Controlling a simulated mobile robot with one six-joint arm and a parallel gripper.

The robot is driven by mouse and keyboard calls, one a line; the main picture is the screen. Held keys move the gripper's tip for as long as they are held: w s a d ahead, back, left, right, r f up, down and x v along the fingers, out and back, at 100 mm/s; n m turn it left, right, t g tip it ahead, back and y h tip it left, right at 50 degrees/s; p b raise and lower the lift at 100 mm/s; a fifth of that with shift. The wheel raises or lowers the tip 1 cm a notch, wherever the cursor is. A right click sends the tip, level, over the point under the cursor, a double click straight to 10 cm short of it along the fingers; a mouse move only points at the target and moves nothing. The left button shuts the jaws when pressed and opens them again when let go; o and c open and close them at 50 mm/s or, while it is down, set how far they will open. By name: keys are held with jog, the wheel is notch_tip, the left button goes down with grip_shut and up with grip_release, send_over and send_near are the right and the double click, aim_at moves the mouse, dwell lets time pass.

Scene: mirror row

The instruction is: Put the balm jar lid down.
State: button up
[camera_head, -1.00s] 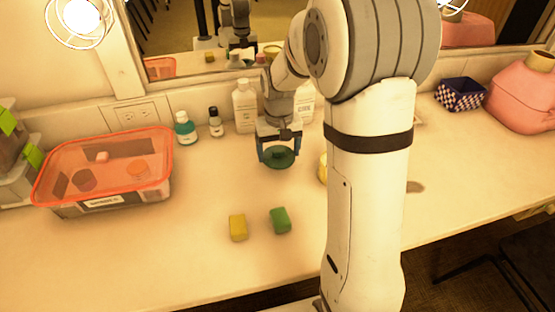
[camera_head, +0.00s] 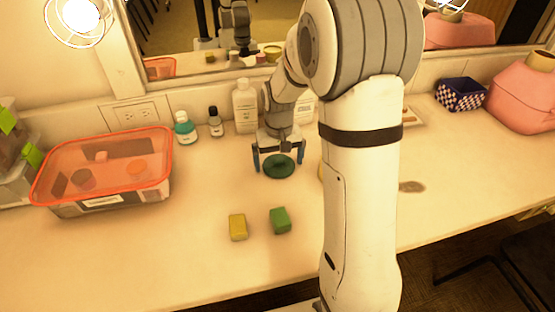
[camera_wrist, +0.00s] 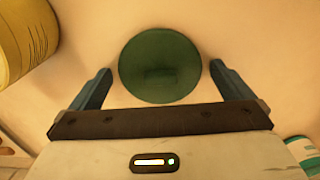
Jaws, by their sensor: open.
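The balm jar lid is a dark green disc (camera_head: 279,166) on the pale counter, below the white bottles at the back. In the wrist view the lid (camera_wrist: 160,66) lies flat, with a faint darker mark on its face. My gripper (camera_head: 279,164) is open, with one blue finger on each side of the lid. The wrist view shows a gap between each finger and the lid, so my gripper (camera_wrist: 160,82) holds nothing.
A yellow block (camera_head: 238,227) and a green block (camera_head: 280,220) lie in front. A red-lidded container (camera_head: 105,170) is at left. A teal-labelled bottle (camera_head: 185,128), a dark-capped bottle (camera_head: 215,122) and a white bottle (camera_head: 245,106) stand behind. A yellow jar (camera_wrist: 22,40) is near the gripper.

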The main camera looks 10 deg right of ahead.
aim_at(279, 161)
notch_tip(279, 161, up, 11)
jog(key=p, duration=0.2)
jog(key=s+r+t, duration=0.1)
jog(key=s+t, duration=0.1)
jog(key=s, duration=1.8)
jog(key=shift+s+a+r, duration=0.25)
jog(key=shift+s+r, duration=0.15)
notch_tip(279, 161, up, 9)
jog(key=p, duration=0.7)
jog(key=shift+s+t+p, duration=0.2)
jog(key=shift+t+p, duration=0.1)
jog(key=shift+p, duration=0.1)
